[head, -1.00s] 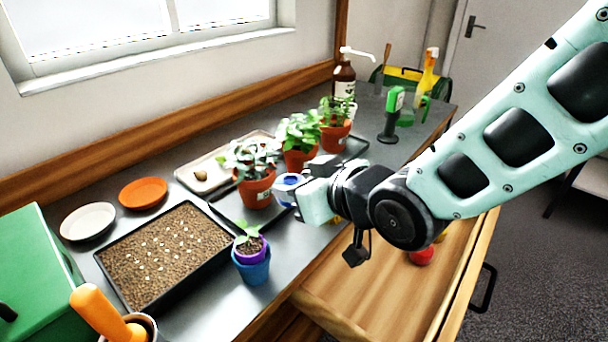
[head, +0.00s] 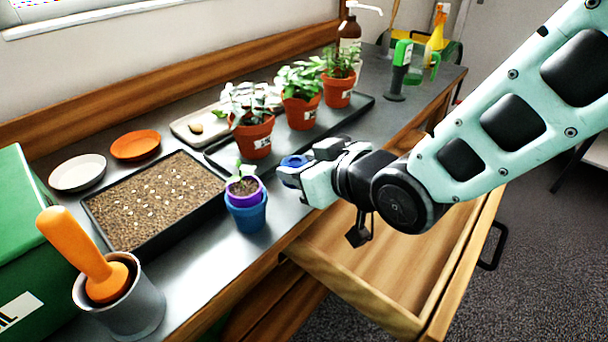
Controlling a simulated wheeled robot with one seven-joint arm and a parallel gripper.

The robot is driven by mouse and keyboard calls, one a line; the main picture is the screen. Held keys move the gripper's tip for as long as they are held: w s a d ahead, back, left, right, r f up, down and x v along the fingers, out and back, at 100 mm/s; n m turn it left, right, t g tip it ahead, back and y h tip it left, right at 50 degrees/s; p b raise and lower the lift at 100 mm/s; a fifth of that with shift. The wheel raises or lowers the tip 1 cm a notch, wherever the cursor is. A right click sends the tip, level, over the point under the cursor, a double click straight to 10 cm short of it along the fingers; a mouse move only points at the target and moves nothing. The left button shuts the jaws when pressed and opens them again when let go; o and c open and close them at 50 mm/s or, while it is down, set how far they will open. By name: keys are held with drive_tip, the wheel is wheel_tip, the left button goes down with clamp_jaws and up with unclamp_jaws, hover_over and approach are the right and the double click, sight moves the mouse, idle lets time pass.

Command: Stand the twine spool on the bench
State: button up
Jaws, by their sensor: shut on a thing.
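My gripper (head: 305,182) is shut on a small blue and pale thing, which I take to be the twine spool (head: 294,162). Only its blue end shows past the jaws; the rest is hidden by the fingers. The gripper is over the front part of the grey bench (head: 190,275), to the right of the blue pot. I cannot tell whether the spool touches the bench top.
A blue pot with a purple pot (head: 246,205) inside stands left of the gripper. Behind are potted plants on a black tray (head: 362,106). A seed tray (head: 150,245) lies left. An open wooden drawer (head: 350,290) is below my arm. Bare bench lies around the blue pot.

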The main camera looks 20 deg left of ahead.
drive_tip(key=shift+f, duration=1.05)
drive_tip(key=shift+f+b, duration=0.25)
drive_tip(key=shift+b, duration=0.05)
drive_tip(key=o, duration=1)
drive_tip(key=shift+r, duration=0.1)
drive_tip(key=shift+c, duration=0.2)
drive_tip(key=shift+d+r+p, duration=0.1)
drive_tip(key=shift+r+p, duration=0.15)
drive_tip(key=shift+p, duration=0.05)
drive_tip(key=v, duration=1.1)
drive_tip(key=shift+s+d, duration=0.25)
drive_tip(key=shift+d, duration=0.05)
